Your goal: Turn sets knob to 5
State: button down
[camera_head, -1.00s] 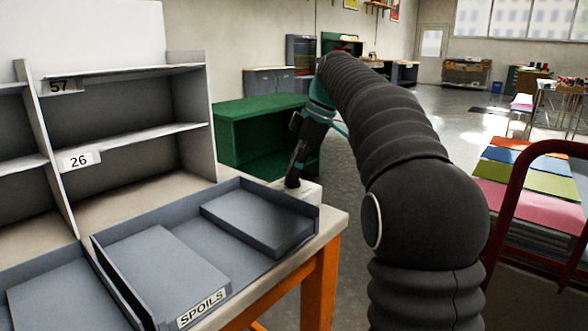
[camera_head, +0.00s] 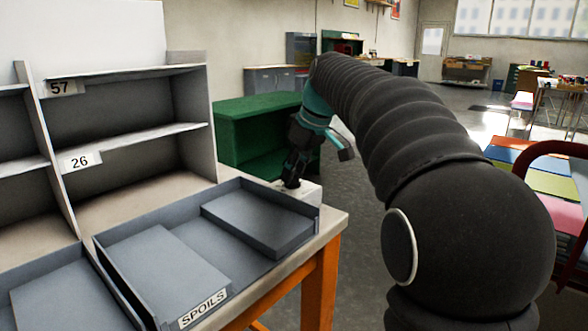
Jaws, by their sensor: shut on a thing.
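My gripper (camera_head: 291,184) points down at the far right corner of the table, just behind the grey tray. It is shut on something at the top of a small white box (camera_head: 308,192). The knob itself is hidden by my fingers, and no dial marks or number 5 can be read from here. The white box stands on the table, partly hidden behind the tray's rear wall.
The grey tray (camera_head: 318,221) labelled SPOILS, with flat grey pieces in it, fills the front of the table (camera_head: 333,223). Grey shelves (camera_head: 133,137) labelled 57 and 26 stand at left. A green cabinet (camera_head: 254,112) is behind.

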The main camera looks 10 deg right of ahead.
dwell(0.4)
jog(key=c, duration=0.9)
grip_release()
jog(key=shift+o, duration=0.2)
jog(key=v, duration=1.2)
jog(key=shift+s, duration=0.15)
jog(key=shift+a, duration=0.15)
